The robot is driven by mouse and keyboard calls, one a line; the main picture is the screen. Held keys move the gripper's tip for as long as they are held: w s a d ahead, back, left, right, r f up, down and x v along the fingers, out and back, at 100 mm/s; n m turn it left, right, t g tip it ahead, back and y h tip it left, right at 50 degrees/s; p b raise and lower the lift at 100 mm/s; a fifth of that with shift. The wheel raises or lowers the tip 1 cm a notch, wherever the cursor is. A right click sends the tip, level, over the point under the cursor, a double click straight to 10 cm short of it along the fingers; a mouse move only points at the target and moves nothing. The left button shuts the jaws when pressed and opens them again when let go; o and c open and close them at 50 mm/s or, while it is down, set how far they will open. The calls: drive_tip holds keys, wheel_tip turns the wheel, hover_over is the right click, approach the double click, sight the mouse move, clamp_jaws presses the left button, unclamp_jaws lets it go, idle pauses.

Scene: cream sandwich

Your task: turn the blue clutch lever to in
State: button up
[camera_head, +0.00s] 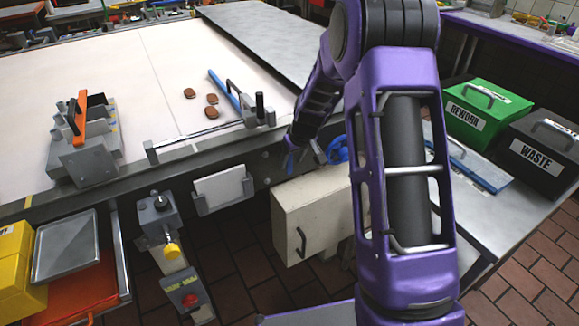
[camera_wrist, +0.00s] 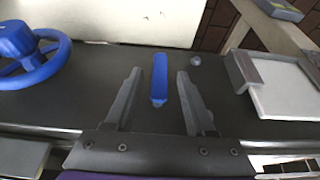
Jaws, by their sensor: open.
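The blue clutch lever (camera_wrist: 159,82) is a short blue bar on the dark side rail. In the wrist view it points nearly straight up and down in the picture, with its narrow end toward my gripper. My gripper (camera_wrist: 159,74) is open, one finger on each side of the lever, with gaps visible on both sides. In the head view the lever (camera_head: 290,161) shows as a small blue piece by my gripper (camera_head: 303,152), below the table edge and partly hidden by my arm. No in or out marking is readable.
A blue handwheel (camera_wrist: 36,58) is left of the lever in the wrist view. A white card holder (camera_wrist: 285,88) and a small round knob (camera_wrist: 196,60) are to the right. A cream cabinet (camera_head: 300,220) hangs below the rail. Brown sandwich pieces (camera_head: 211,99) lie on the table.

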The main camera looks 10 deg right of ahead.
sight(290, 163)
drive_tip(key=shift+x, duration=1.75)
clamp_jaws()
